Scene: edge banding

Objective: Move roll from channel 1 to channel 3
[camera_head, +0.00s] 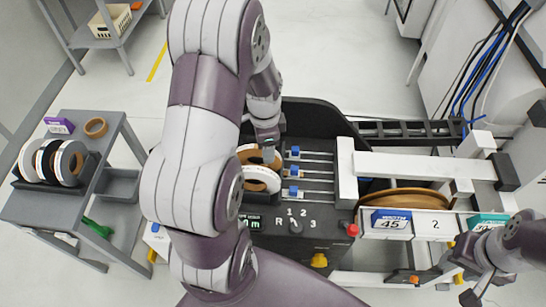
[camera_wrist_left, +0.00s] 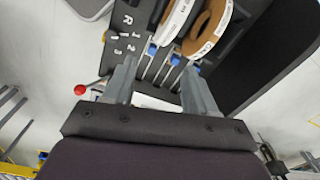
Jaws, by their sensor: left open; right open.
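Two edge-band rolls stand upright side by side in the black feeder (camera_head: 320,115). One is brown with a white rim (camera_head: 250,153) and the nearer one is mostly white (camera_head: 262,180). Both show at the top of the left wrist view, the brown-cored roll (camera_wrist_left: 207,30) and the white roll (camera_wrist_left: 176,20). My arm hides part of the rolls, and I cannot tell their channel numbers. My left gripper (camera_wrist_left: 158,80) is open and empty above the blue sliders (camera_wrist_left: 174,60), beside the rolls. My right gripper (camera_head: 474,284) is open and empty at the lower right, away from the feeder.
A selector knob (camera_head: 296,226) marked R, 1, 2, 3 is on the front panel. A red knob (camera_head: 352,230) sits to its right. A large brown roll (camera_head: 405,198) lies behind a label reading 45 (camera_head: 391,223). A grey cart (camera_head: 85,125) at left holds several rolls (camera_head: 70,163).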

